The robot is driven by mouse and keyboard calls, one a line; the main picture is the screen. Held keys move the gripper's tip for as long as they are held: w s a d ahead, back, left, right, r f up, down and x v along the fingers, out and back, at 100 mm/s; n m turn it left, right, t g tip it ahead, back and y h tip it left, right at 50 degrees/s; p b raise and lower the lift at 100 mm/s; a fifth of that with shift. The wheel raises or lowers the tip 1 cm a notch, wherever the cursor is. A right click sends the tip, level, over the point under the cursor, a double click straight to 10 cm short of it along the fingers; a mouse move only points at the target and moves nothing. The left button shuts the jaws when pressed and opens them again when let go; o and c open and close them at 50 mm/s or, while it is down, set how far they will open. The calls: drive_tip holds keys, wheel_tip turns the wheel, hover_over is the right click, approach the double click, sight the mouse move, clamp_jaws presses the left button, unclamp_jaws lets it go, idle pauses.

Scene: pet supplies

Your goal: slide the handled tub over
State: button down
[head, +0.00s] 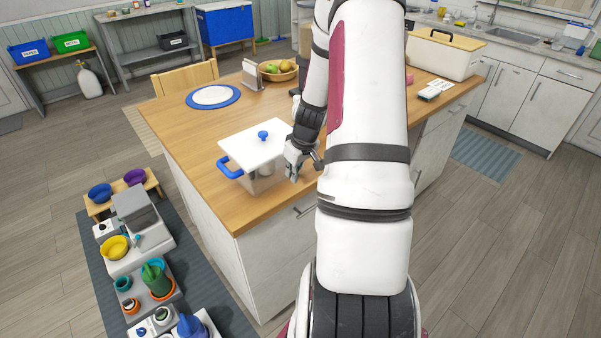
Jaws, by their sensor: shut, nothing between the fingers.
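The handled tub (262,182) stands upright near the front left corner of the wooden island top. It has a white lid (252,145) with a blue knob (263,135) and a blue handle (230,168) on its left side. My gripper (293,178) points down just right of the tub, close to its right side. Its fingers are shut and empty. I cannot tell whether it touches the tub. The tub's right side is partly hidden behind my gripper.
The island top (168,125) is clear left of the tub. Behind lie a blue-rimmed plate (213,97), a tablet stand (252,75) and a fruit basket (278,70). A white bin with a wooden lid (442,55) stands at the back right. Pet bowls (115,248) sit on low stands at left.

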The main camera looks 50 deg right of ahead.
drive_tip(key=shift+w+d, duration=0.2)
drive_tip(key=shift+w, duration=0.5)
drive_tip(key=w+b, duration=0.1)
drive_tip(key=w, duration=0.2)
drive_tip(key=w+d+b, duration=0.1)
drive_tip(key=w, duration=0.2)
drive_tip(key=w+d+b, duration=0.1)
drive_tip(key=w+b, duration=0.1)
drive_tip(key=w, duration=0.2)
drive_tip(key=shift+f, duration=0.1)
drive_tip(key=shift+w, duration=0.3)
drive_tip(key=shift+s, duration=0.15)
